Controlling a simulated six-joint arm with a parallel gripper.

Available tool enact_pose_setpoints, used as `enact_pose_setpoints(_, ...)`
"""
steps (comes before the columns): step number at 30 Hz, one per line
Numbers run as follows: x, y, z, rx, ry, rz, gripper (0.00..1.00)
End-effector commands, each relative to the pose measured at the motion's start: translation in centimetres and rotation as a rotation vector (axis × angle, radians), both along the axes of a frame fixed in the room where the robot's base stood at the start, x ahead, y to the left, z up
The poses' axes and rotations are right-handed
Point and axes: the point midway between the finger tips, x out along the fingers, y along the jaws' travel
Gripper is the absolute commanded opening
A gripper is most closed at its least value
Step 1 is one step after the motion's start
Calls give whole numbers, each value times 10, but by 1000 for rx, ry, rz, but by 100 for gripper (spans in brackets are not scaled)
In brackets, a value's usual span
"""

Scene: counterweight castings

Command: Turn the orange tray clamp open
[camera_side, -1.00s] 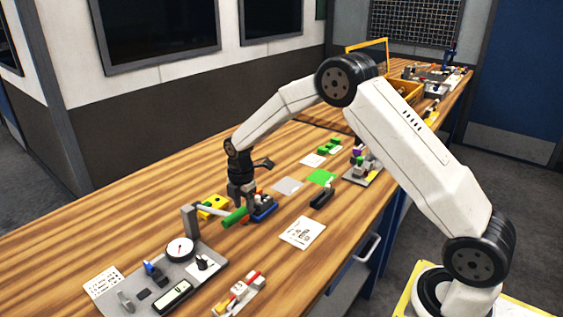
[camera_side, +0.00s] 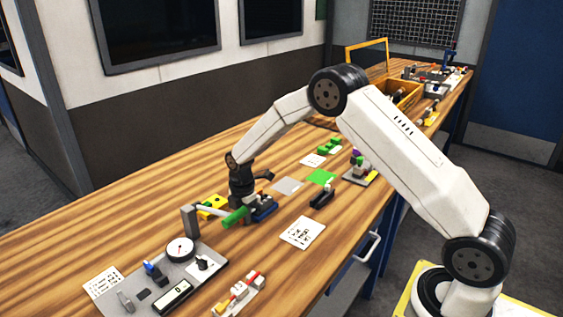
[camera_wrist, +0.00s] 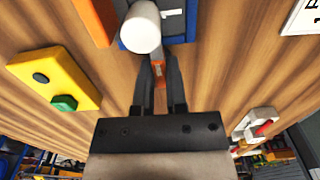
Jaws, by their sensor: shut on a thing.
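The orange tray clamp (camera_wrist: 159,73) shows as a small orange piece between my fingertips in the wrist view, at the near edge of the blue tray (camera_wrist: 182,38). My gripper (camera_wrist: 159,66) is shut on it, with a dark finger on either side. In the side view my gripper (camera_side: 244,207) is low at the blue tray (camera_side: 265,214), and the clamp is hidden there. A white cylinder (camera_wrist: 141,28) stands over the tray in the wrist view and hides part of it.
A green cylinder (camera_side: 234,217) on a lever from a grey post (camera_side: 189,221) is close beside my gripper. A yellow block (camera_side: 212,204) is just behind. A grey plate with a dial (camera_side: 180,249) lies at the front left. Bare wood lies behind the yellow block.

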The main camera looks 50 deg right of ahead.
Motion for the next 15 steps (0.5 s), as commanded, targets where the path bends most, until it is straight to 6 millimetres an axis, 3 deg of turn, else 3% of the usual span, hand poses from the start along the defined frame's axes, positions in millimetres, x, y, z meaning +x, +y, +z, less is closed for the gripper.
enact_pose_setpoints(15,0,0,0,0,0,114,0)
